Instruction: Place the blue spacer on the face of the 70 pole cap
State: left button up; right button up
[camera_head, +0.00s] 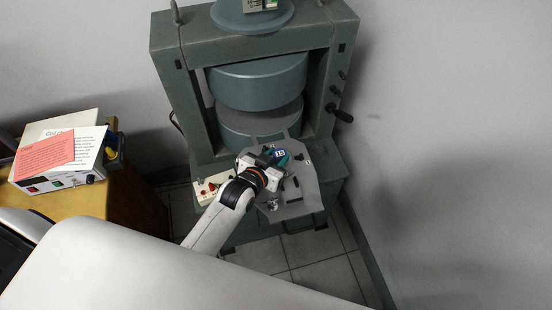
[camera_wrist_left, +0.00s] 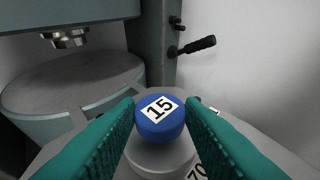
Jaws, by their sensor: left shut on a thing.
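The blue spacer (camera_wrist_left: 158,122), a round piece with a white label reading 15, sits between the fingertips of my left gripper (camera_wrist_left: 160,116), which is shut on it. In the head view, the blue spacer (camera_head: 281,154) shows at the tip of my left gripper (camera_head: 277,157), over the grey shelf in front of the magnet. A round silvery piece (camera_wrist_left: 160,160) lies directly below the spacer in the wrist view, with a label reading 70 beside it, partly hidden by a finger. I cannot tell whether the spacer touches it. My right gripper is not in view.
The green magnet frame (camera_head: 177,85) stands behind, with two large round poles and a gap between. The shelf (camera_head: 305,190) carries small dark and metal parts. A black crank handle (camera_head: 341,114) sticks out right. A cabinet with an instrument and papers (camera_head: 45,155) stands left.

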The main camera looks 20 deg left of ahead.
pick_arm(q)
jog(key=shift+f, duration=0.45)
jog(key=shift+f, duration=0.1)
jog(key=o, duration=1)
jog(key=v, duration=1.2)
jog(key=shift+r, duration=0.25)
jog(key=shift+f, duration=0.1)
